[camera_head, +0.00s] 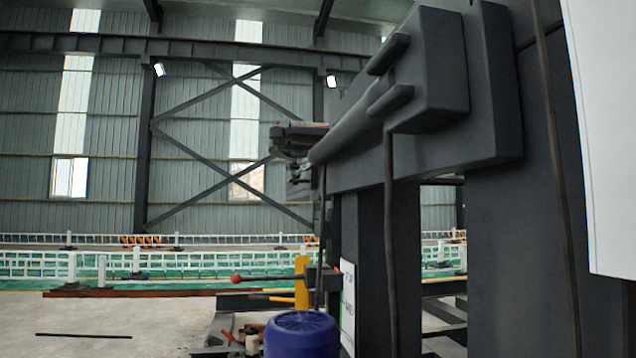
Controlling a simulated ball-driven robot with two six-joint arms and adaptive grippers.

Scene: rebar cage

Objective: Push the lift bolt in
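A large dark grey steel machine frame (490,95) fills the right side of the head view. A thick dark round bar (345,135) slants along its upper arm, with two short rounded prongs (390,98) at its right end, against a block. I cannot tell whether this bar is the lift bolt, and no other part is clearly recognizable as that bolt. A rod with a red ball end (236,278) sticks out to the left beside a yellow upright part (301,282), lower in the view. Neither of my grippers shows.
A blue ribbed cylinder (302,334) stands at the bottom centre, by the machine's foot. A dark upright post (375,260) and thin hanging rods are close on the right. Open concrete floor (110,325) lies at left, with a dark bar on it. White railings (130,264) stand behind.

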